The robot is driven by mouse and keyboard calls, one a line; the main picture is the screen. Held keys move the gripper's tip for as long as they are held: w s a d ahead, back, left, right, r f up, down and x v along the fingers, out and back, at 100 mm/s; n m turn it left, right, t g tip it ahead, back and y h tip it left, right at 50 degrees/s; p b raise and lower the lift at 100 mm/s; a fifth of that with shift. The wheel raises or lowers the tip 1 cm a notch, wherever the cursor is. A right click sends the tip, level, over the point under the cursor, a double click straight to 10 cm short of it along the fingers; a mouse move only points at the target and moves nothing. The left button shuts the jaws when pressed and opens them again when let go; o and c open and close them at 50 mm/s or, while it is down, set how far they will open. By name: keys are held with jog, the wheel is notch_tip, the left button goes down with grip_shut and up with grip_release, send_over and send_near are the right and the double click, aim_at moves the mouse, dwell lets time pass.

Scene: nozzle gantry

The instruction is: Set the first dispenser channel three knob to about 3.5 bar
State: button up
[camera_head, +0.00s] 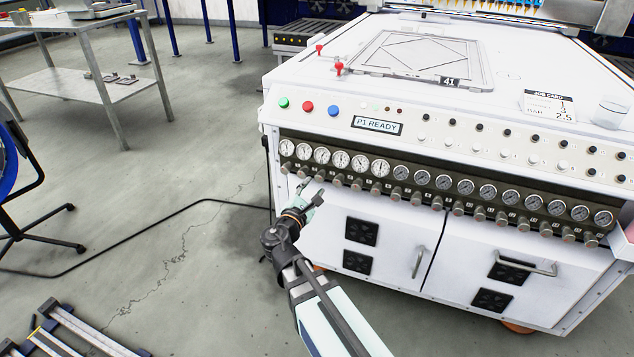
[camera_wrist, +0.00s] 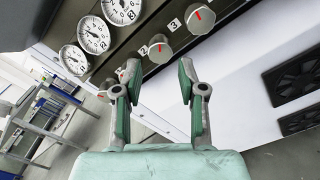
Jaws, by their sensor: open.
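The channel three knob (camera_wrist: 200,18) is a grey round knob with a red mark, beside a "3" label (camera_wrist: 174,25) at the top of the wrist view. The channel two knob (camera_wrist: 160,49) sits lower left of it. In the head view the third knob (camera_head: 320,177) is in the row under the gauges. The third gauge (camera_head: 322,155) has a white face; its reading is too small to tell. My gripper (camera_wrist: 158,76) is open and empty, its fingers apart below the channel two knob in the picture and around no knob. In the head view my gripper (camera_head: 310,190) is just below the row's left end.
Neighbouring knobs stand close together along the dark gauge panel (camera_head: 412,198). White cabinet doors with a handle (camera_head: 418,262) and vents are below. A job card (camera_head: 548,106) lies on the white top. Open floor is to the left.

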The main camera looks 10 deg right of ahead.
jog(key=v, duration=0.6)
jog(key=shift+s, duration=0.2)
jog(key=shift+a, duration=0.1)
